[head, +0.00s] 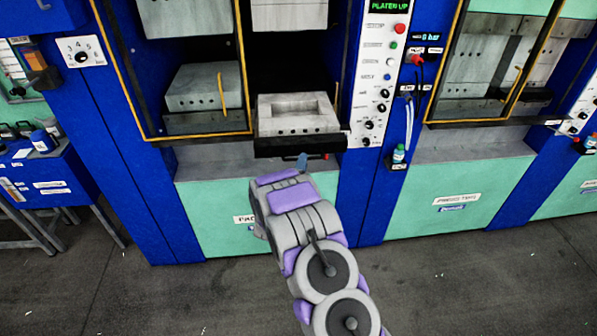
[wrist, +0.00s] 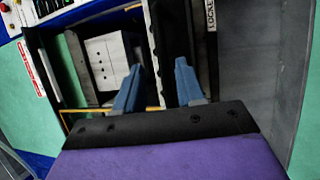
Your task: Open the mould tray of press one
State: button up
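The mould tray (head: 300,144) is a black slab with a dark front edge, under a pale grey mould block (head: 298,124) with a rectangular hollow. It stands in the central press opening. My gripper (head: 302,161) is just below the tray's front edge in the head view, and only one blue finger shows clearly there. In the wrist view my gripper (wrist: 158,88) has two blue fingers spread apart. A dark bar, seemingly the tray front (wrist: 171,45), runs up and down the picture between them. I cannot tell whether the fingers touch it.
The control panel (head: 380,75) to the right has a green display reading "PLATEN UP". A yellow-edged guard frame (head: 243,70) stands at the left. A small bottle (head: 399,153) sits on a bracket at the right. The floor (head: 480,270) in front looks clear.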

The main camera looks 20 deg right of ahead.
jog(key=v, duration=1.7)
jog(key=shift+a, duration=0.15)
jog(key=w+a+f+m+g+y+b, duration=0.1)
jog(key=w+a+m+g+y+b, duration=0.3)
jog(key=a+y, duration=0.4)
jog(key=s+a+r+m+g+y+b, duration=0.2)
jog(key=s+a+r+g+y, duration=0.2)
jog(key=s+a+y, duration=0.4)
jog(key=s+d+r+m+g+h+b, duration=0.1)
jog(key=s+d+g, duration=0.2)
jog(key=s, duration=0.9)
jog(key=s+d+r+m+g+h+b, duration=0.1)
jog(key=s+d+r+g, duration=0.1)
jog(key=s, duration=1.1)
jog(key=s+d+r+m+g+h+b, duration=0.1)
jog(key=s+d+g, duration=0.3)
jog(key=s, duration=0.8)
jog(key=shift+s+r+b, duration=0.3)
jog(key=shift+s+r, duration=0.1)
